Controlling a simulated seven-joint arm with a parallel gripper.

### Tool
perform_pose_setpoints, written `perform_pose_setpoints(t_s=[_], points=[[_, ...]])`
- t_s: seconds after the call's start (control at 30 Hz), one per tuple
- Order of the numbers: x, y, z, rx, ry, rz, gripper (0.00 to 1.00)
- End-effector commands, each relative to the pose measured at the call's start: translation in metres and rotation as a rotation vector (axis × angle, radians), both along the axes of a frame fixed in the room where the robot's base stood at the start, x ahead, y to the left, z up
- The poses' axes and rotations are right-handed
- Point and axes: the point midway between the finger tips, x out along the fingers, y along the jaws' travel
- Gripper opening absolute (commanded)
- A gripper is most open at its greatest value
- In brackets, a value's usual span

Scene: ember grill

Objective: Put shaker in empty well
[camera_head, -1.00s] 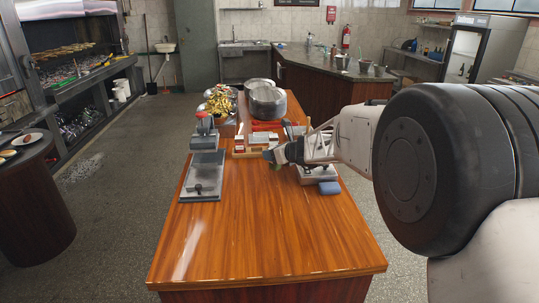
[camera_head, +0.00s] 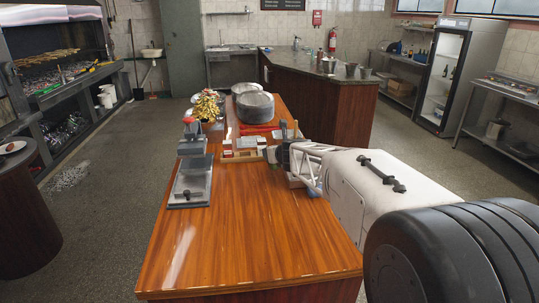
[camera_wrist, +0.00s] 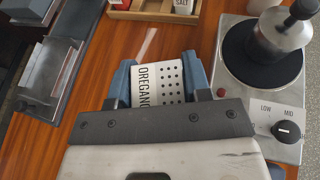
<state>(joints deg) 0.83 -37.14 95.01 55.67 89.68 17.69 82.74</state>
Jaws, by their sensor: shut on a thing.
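The shaker (camera_wrist: 158,83) is white with a dark dotted side and the word OREGANO. In the wrist view it sits between the blue-padded fingers of my gripper (camera_wrist: 158,82), which is shut on it. In the head view my gripper (camera_head: 272,154) is at the right end of the wooden rack (camera_head: 230,158); the shaker is too small to make out there. The rack also shows at the top of the wrist view (camera_wrist: 150,15), ahead of my gripper, with a shaker marked SALT (camera_wrist: 183,6) in it.
A burner (camera_wrist: 262,75) with a knob and a metal pot-like tool stands right of my gripper. A grey metal press (camera_head: 190,182) is on the left. A large pot (camera_head: 255,107) stands behind the rack. The front of the wooden table (camera_head: 250,245) is clear.

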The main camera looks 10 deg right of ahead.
Motion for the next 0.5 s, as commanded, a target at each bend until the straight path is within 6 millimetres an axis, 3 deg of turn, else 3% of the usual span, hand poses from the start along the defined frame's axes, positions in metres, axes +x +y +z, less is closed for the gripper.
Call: perform_pose_setpoints(t_s=[0.5], points=[[0.013,-0.018,0.02,-0.001,0.0,-0.196,0.18]])
